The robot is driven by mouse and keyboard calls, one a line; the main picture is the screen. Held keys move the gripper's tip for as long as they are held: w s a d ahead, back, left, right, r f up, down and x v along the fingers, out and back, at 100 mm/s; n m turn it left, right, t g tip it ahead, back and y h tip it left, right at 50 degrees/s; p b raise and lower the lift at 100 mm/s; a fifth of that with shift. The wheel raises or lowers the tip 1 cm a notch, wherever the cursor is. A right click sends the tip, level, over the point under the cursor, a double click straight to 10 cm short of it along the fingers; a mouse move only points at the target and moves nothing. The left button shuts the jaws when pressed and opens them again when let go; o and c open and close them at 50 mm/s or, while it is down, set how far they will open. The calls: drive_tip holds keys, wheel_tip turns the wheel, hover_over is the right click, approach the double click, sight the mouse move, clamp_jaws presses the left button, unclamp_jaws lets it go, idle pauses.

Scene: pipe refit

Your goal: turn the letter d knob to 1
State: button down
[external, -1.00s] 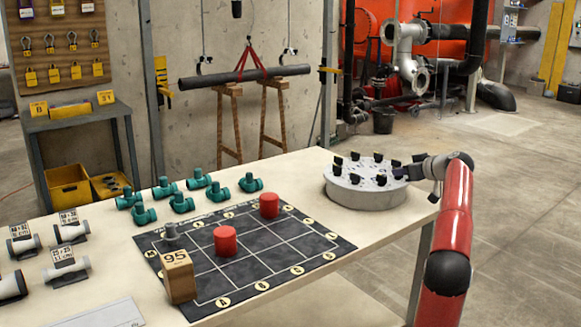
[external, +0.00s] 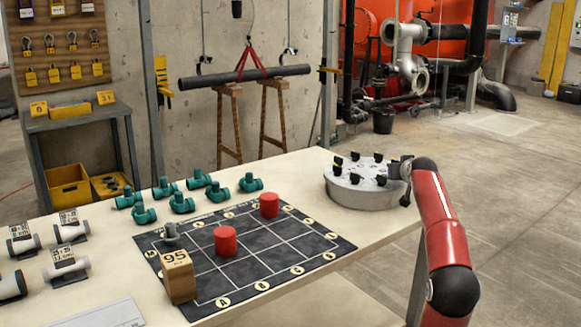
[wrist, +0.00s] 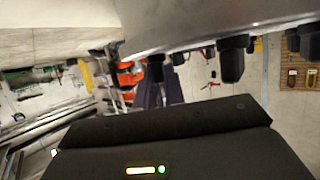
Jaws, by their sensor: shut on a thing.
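A round grey panel (external: 368,194) stands on the table's far right end, with several black knobs (external: 354,156) on its top. I cannot read the letters, so I cannot tell which knob is d or where its mark points. My gripper (external: 395,173) is at the panel's right edge, shut on a knob there; the hand hides most of that knob. In the wrist view, which looks upside down, the panel's rim (wrist: 215,30) crosses the top. A dark knob (wrist: 156,68) meets the tips of my gripper (wrist: 160,92). Other knobs (wrist: 231,65) hang to the right.
A black grid mat (external: 245,250) with red cylinders (external: 225,240) and a wooden block marked 95 (external: 179,277) lies left of the panel. Green pipe fittings (external: 182,203) stand behind it. The tabletop between mat and panel is clear.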

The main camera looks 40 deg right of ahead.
idle(0.6)
drive_tip(key=c, duration=1.5)
unclamp_jaws()
drive_tip(key=shift+m, duration=0.3)
drive_tip(key=v, duration=0.8)
drive_tip(key=shift+w, duration=0.1)
